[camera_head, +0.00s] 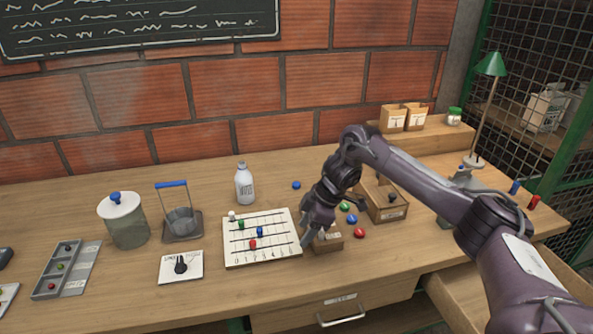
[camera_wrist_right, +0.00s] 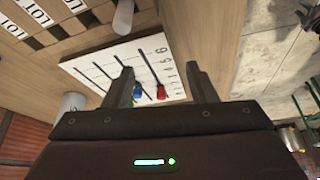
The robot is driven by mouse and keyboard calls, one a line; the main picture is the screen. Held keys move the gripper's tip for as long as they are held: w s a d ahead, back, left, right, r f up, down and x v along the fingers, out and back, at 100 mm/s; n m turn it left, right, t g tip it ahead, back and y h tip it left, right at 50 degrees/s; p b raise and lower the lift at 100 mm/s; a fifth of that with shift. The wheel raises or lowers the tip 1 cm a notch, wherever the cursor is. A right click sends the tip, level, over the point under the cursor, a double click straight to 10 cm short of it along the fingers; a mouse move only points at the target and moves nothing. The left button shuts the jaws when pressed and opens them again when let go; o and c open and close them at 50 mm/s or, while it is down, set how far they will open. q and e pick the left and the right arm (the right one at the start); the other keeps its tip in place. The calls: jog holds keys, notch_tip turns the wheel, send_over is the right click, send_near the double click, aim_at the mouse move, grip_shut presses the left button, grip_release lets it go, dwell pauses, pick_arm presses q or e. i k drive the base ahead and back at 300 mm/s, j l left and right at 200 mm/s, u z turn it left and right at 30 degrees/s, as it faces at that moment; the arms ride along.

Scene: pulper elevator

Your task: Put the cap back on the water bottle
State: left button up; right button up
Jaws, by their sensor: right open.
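My right gripper (camera_head: 318,236) is low over the table, right of the slider board and by a small wooden box, apart from the bottle. In the right wrist view its two fingers (camera_wrist_right: 162,92) are spread with nothing held between them. My left gripper is not in view.
The slider board (camera_head: 285,249) has coloured knobs. Small green, blue and red pieces (camera_head: 359,233) lie beside a wooden box (camera_head: 388,213). A lidded jar (camera_head: 127,228) and a blue-handled container (camera_head: 182,221) stand left of the bottle. A green-shaded lamp (camera_head: 491,65) stands at right.

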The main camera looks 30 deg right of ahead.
aim_at(243, 179)
jog(key=i+l, duration=0.75)
jog(key=i, duration=0.15)
